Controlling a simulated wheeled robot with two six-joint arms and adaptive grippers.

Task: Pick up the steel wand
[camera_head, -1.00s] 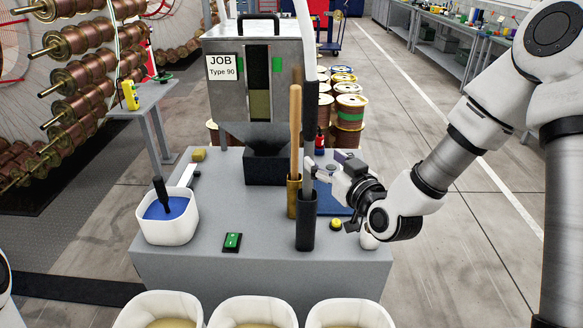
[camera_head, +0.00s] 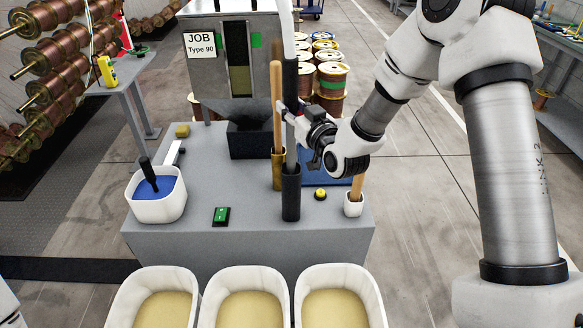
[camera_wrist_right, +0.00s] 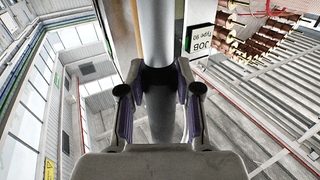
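The steel wand (camera_head: 291,142) is a long upright grey rod with a dark sleeve partway up. Its lower part goes down into a black holder (camera_head: 291,192) on the grey bench, so its lower end is hidden. My right gripper (camera_head: 291,110) is at the wand, well above the holder's rim. In the right wrist view, the wand (camera_wrist_right: 162,120) runs between the two fingers of the gripper (camera_wrist_right: 161,80), and the tips meet the dark sleeve on both sides. My left gripper is out of view.
A wooden-handled tool (camera_head: 277,100) stands in a brass holder (camera_head: 278,172) just left of the wand. A hopper machine (camera_head: 235,70) stands behind. A white tub (camera_head: 158,208) is at left, a white cup (camera_head: 353,206) at right. Three white bins (camera_head: 250,275) line the front.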

